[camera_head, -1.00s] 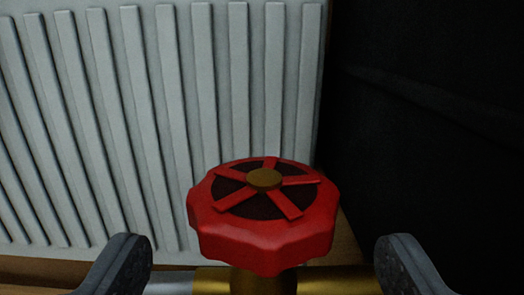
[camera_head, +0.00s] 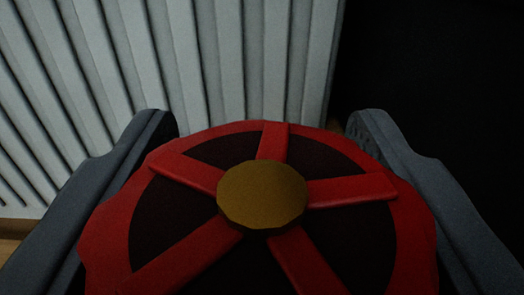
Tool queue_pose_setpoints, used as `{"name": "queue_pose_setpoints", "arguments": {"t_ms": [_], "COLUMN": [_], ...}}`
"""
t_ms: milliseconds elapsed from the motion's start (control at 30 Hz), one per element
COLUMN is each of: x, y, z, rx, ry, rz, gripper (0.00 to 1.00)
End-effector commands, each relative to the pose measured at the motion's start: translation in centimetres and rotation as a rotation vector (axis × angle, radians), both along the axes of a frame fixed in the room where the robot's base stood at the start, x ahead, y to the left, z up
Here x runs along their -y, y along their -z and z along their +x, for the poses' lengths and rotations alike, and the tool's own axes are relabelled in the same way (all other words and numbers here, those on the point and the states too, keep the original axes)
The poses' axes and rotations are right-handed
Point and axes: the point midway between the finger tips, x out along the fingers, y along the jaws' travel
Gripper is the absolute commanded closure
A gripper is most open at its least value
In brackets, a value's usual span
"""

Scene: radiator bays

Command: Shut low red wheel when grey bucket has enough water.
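The red wheel (camera_head: 345,194) fills the lower middle of the view, seen from above, with red spokes, dark gaps and a brass hub (camera_head: 262,195). Its near edge runs out of the frame. My gripper (camera_head: 262,125) has one finger on each side of the wheel, the fingers wide apart. The fingers lie close to the rim; I cannot tell whether they touch it. The grey bucket and its water are not in view. The pipe and valve body under the wheel are hidden.
A white ribbed radiator (camera_head: 225,60) stands behind the wheel, to the left and middle. A dark, nearly black surface (camera_head: 440,80) fills the right side. A strip of wooden floor (camera_head: 14,232) shows at the lower left.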

Motion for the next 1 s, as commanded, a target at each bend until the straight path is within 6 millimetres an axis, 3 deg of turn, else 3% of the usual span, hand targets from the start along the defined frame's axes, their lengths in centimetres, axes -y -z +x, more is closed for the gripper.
{"name": "queue_pose_setpoints", "arguments": {"t_ms": [467, 1000], "x": [0.00, 0.24], "y": [-0.02, 0.25], "z": [0.01, -0.03], "rx": [0.007, 0.004], "ry": [0.041, 0.328], "rz": [-0.001, -0.001], "gripper": [0.69, 0.69]}}
